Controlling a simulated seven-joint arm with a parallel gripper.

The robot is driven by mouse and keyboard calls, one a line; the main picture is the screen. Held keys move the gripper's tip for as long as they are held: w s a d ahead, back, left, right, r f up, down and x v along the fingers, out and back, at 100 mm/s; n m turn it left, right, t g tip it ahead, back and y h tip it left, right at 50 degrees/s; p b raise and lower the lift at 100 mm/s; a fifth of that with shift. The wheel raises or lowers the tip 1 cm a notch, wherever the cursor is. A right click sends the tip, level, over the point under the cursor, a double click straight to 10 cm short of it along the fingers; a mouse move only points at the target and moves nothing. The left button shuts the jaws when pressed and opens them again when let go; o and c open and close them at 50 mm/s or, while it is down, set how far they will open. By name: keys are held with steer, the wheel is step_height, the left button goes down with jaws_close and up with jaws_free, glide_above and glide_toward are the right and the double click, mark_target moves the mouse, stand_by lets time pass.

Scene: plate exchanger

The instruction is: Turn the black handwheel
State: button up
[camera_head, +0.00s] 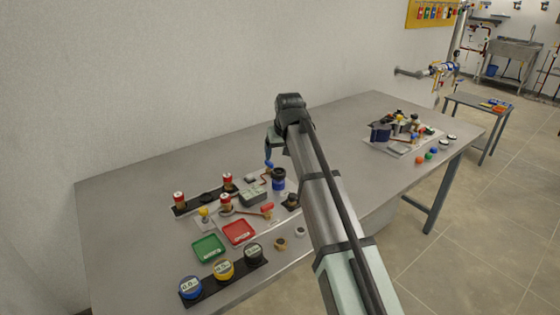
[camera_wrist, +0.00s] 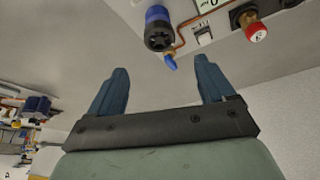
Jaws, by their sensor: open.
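The black handwheel (camera_wrist: 158,41) sits on the end of a blue cylindrical body, at the top centre of the wrist view. In the head view, the black handwheel (camera_head: 278,172) is on top of the dark-and-blue body on the bench, just below and right of the arm's end. My gripper (camera_wrist: 160,75) is open, its two blue fingers wide apart with nothing between them. The handwheel lies beyond the fingertips, not touched. A small blue handle (camera_wrist: 171,62) projects beside the handwheel, near the line between the fingers. In the head view the arm's end hides most of the fingers.
A copper-coloured pipe (camera_wrist: 183,40) and a red-capped fitting (camera_wrist: 256,32) are near the handwheel. Green (camera_head: 208,248) and red (camera_head: 238,232) trays and several round gauges stand at the bench front left. Another cluttered board (camera_head: 402,148) is at the right. The bench's left end is bare.

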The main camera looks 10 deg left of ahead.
steer(key=shift+v, duration=2)
